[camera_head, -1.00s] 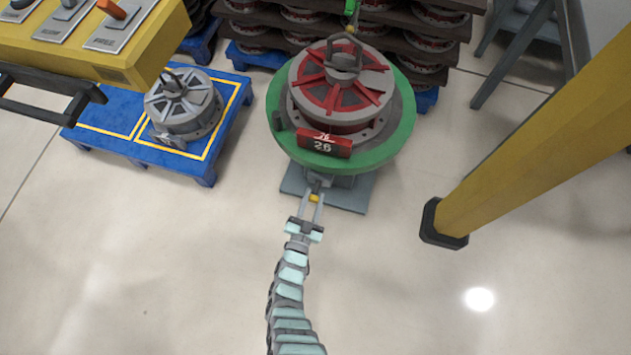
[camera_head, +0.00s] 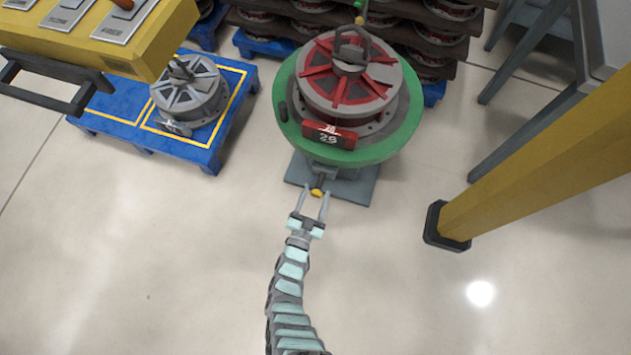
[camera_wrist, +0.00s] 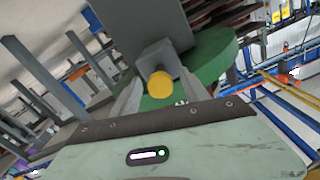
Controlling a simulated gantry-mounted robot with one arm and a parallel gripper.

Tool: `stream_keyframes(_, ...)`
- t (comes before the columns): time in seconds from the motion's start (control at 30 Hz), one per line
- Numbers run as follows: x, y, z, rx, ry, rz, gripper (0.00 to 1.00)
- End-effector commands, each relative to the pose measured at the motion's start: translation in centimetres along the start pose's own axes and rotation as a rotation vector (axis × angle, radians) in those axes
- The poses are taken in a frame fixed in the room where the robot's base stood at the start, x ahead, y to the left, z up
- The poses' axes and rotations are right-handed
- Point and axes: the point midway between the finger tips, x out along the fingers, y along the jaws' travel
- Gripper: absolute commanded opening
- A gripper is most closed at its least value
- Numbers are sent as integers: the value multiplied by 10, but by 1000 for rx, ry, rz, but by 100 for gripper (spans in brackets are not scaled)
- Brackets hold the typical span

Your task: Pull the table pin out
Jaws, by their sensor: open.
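The table pin (camera_head: 317,192) has a yellow knob and sticks out toward me from the grey base under the green round table (camera_head: 398,139). In the wrist view the pin's yellow knob (camera_wrist: 160,84) faces the camera, with a grey bracket behind it. My gripper (camera_head: 315,190) is open, one finger on each side of the knob. It also shows in the wrist view (camera_wrist: 158,92), with the knob between its fingers and the left finger partly visible. Whether either finger touches the knob I cannot tell. A red and grey wheel-like part with a red number tag (camera_head: 330,135) sits on the table.
A blue pallet (camera_head: 205,157) with a grey wheel-like part (camera_head: 190,95) stands at the left. A yellow control console (camera_head: 120,45) is at upper left. A yellow post (camera_head: 530,165) stands at the right. The floor around my arm is clear.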

Motion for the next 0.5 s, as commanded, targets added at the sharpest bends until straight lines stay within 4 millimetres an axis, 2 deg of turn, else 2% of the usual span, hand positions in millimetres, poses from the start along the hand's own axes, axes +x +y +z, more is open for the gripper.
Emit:
stream_keyframes(0.17, -11, 0, -1, 0, -1, 0, 53)
stream_keyframes(0.27, -25, -1, -2, 0, -3, 0, 53)
stream_keyframes(0.5, -75, 0, 0, -1, -8, 0, 53)
